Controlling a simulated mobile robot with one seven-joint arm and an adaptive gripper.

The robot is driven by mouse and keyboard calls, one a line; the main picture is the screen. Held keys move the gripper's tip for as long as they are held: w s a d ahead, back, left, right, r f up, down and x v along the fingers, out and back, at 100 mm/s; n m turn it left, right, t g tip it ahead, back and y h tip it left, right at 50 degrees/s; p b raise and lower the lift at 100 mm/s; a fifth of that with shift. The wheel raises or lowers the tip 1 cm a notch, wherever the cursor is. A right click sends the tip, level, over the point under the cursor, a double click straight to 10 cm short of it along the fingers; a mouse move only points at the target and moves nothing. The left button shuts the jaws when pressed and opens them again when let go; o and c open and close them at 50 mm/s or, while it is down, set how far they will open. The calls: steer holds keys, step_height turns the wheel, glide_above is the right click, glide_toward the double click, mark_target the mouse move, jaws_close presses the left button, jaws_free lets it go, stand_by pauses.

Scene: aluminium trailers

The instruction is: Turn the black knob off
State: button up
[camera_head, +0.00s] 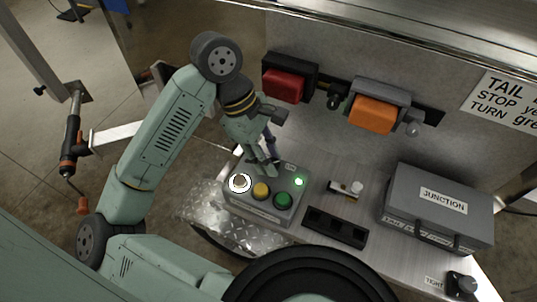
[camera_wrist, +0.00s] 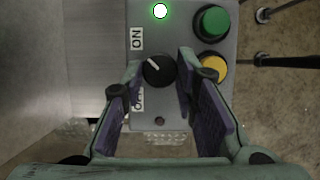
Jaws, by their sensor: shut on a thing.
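The black knob (camera_wrist: 159,71) is on the face of a grey control box (camera_wrist: 160,110), between my fingers in the wrist view. Its white mark points to the upper left, towards the ON label (camera_wrist: 137,38). The OFF label (camera_wrist: 138,99) is partly covered by a finger. A green lamp (camera_wrist: 160,11) on the box is lit; it also shows in the head view (camera_head: 299,182). My gripper (camera_wrist: 160,66) is shut on the knob, one finger on each side. In the head view my gripper (camera_head: 267,168) reaches down onto the box and hides the knob.
Next to the knob are a yellow button (camera_wrist: 213,67) and a green button (camera_wrist: 212,21). A grey junction case (camera_head: 437,208) stands right. Red (camera_head: 283,86) and orange (camera_head: 373,114) lamps are on the panel behind.

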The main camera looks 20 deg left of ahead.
jaws_close()
